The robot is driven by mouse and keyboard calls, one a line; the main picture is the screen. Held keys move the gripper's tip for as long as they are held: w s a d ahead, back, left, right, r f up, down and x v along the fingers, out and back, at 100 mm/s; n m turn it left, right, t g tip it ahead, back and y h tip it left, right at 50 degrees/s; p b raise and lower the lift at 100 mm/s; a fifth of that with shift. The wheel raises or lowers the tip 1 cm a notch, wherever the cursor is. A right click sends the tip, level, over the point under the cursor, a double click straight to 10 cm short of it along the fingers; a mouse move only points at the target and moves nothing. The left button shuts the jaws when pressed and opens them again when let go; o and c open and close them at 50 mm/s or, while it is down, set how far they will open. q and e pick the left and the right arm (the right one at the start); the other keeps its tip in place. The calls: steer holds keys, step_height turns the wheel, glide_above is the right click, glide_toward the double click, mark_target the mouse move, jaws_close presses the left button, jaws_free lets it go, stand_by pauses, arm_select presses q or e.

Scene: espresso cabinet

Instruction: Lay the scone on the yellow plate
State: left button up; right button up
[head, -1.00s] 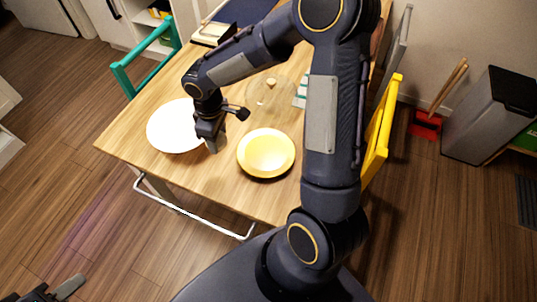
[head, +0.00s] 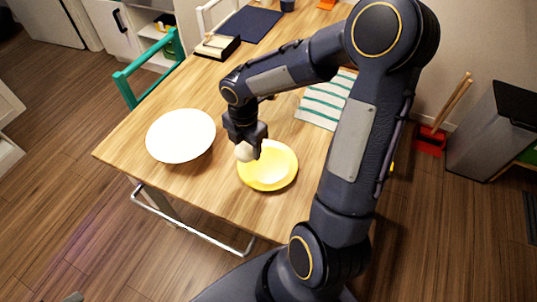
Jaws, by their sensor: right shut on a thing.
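The yellow plate (head: 283,178) lies near the front edge of the wooden table. My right gripper (head: 245,146) is shut on a pale, roundish thing, which looks like the scone (head: 243,153). It holds the scone at the plate's upper left rim as seen in the head view. I cannot tell whether the scone touches the plate. The gripper hides part of the scone and of the plate's rim. Only a grey tip of my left gripper (head: 74,298) shows at the bottom left edge, away from the table.
A large white plate (head: 180,136) lies left of the yellow one. A striped cloth (head: 322,104) lies to the right, partly behind my arm. A box (head: 217,46) and dark mat (head: 247,24) are at the back. A teal chair (head: 150,68) stands at the left.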

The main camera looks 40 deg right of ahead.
glide_above(269, 163)
step_height(269, 163, down, 7)
steer(key=shift+w+a+r, duration=0.1)
steer(key=shift+r, duration=0.1)
steer(key=shift+f, duration=1.65)
steer(key=shift+f, duration=0.15)
steer(key=o, duration=1)
step_height(269, 163, up, 12)
steer(key=p, duration=0.1)
steer(key=s+a+r+m+t+y, duration=0.1)
steer(key=s+a+r+m+t, duration=0.1)
steer(key=s+a+r+m, duration=0.2)
steer(key=s+a+r+m+t+y, duration=0.1)
steer(key=s+a+r+m, duration=0.2)
steer(key=s+m, duration=0.3)
steer(key=s+a+r+m+t+y, duration=0.1)
steer(key=s+a+r+m, duration=0.3)
steer(key=m, duration=0.8)
steer(key=shift+s+a+r+m+t+y, duration=0.15)
steer(key=shift+s+a+t+y, duration=0.05)
steer(key=shift+s+a+t, duration=0.25)
steer(key=shift+s+a+r+m+t+y, duration=0.15)
steer(key=shift+s+a+t+y, duration=0.05)
steer(key=shift+s+a+t, duration=0.2)
